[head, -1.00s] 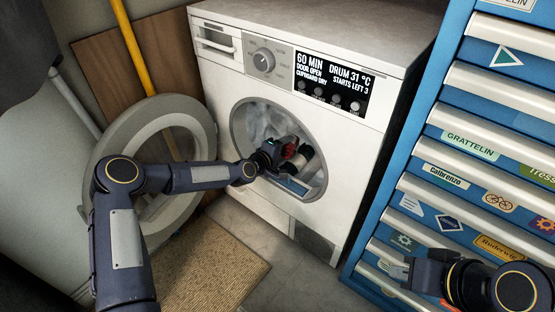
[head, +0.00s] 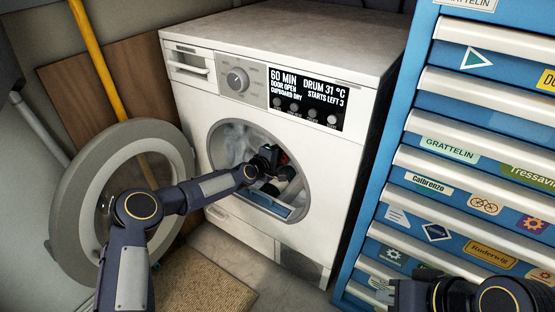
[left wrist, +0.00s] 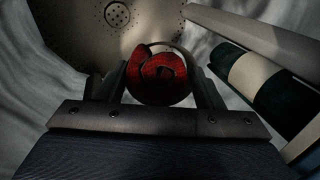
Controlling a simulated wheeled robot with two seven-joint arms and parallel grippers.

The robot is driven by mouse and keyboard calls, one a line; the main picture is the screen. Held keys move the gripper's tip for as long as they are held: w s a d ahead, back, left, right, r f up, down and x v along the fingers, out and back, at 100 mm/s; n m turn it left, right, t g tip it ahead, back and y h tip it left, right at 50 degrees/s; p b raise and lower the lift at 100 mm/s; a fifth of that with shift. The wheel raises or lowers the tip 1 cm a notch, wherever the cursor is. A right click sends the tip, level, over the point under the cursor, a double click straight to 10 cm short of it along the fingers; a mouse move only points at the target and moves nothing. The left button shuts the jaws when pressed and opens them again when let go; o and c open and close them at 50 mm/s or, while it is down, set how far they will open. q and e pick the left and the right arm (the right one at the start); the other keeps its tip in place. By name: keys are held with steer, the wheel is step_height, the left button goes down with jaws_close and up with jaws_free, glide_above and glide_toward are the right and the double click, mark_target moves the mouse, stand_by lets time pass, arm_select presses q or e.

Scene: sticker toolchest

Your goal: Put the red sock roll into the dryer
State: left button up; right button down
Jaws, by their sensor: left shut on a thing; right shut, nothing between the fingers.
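The red sock roll (left wrist: 160,80) sits between the fingers of my left gripper (left wrist: 160,88) in the left wrist view. The perforated drum wall (left wrist: 118,15) is close ahead in the wrist view. The dryer door (head: 75,200) stands open to the left. My right gripper (head: 384,291) is shut and empty at the lower right, partly hidden.
A dark and white striped roll (left wrist: 262,82) lies in the drum right of my left gripper. A blue tool chest (head: 375,215) with drawers stands right of the dryer. A yellow pole (head: 100,60) leans behind the door. A mat (head: 215,285) lies on the floor.

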arm_select(q)
steer(key=o, duration=1)
steer(key=shift+o, duration=0.2)
steer(key=p+v, duration=0.3)
steer(key=v, duration=0.5)
steer(key=s+a, duration=0.5)
steer(key=s, duration=0.3)
steer(key=shift+a+r+b, duration=0.3)
steer(key=shift+a+r, duration=0.05)
steer(key=shift+r, duration=0.15)
